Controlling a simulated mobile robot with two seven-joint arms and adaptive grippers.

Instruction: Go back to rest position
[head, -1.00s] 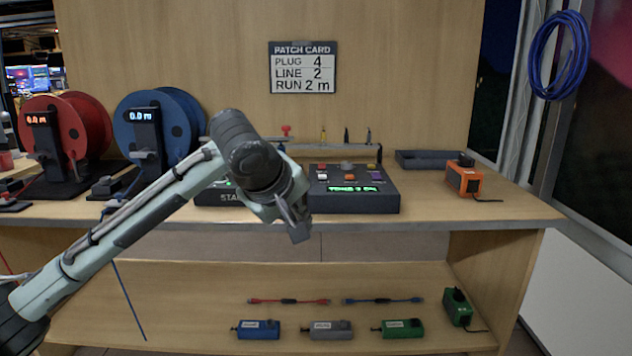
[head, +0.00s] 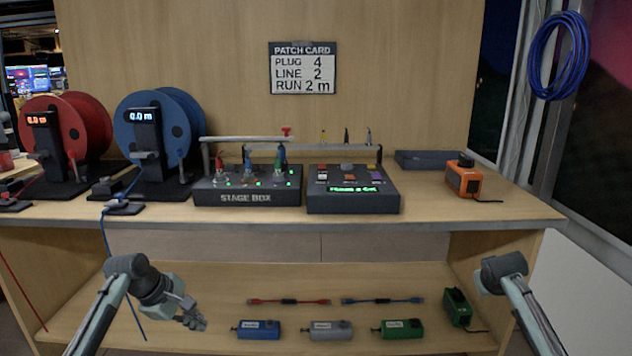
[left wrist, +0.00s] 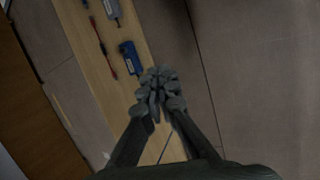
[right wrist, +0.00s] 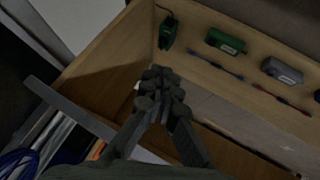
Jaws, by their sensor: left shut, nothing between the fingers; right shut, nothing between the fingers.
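My left gripper (head: 194,318) is low at the left in the head view, in front of the lower shelf and left of the blue box. Its fingers (left wrist: 157,92) are shut and empty in the left wrist view. My right arm's wrist (head: 503,272) shows low at the right in the head view, where its fingers cannot be made out. In the right wrist view my right gripper (right wrist: 160,88) is shut and empty, with the shelf and its boxes beyond it.
The bench top (head: 430,212) carries the stage box (head: 247,195), a control panel (head: 352,200), two cable reels and an orange device (head: 464,179). The lower shelf (head: 290,282) holds a blue box (head: 258,330), a grey box (head: 331,330), green boxes and two short cables.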

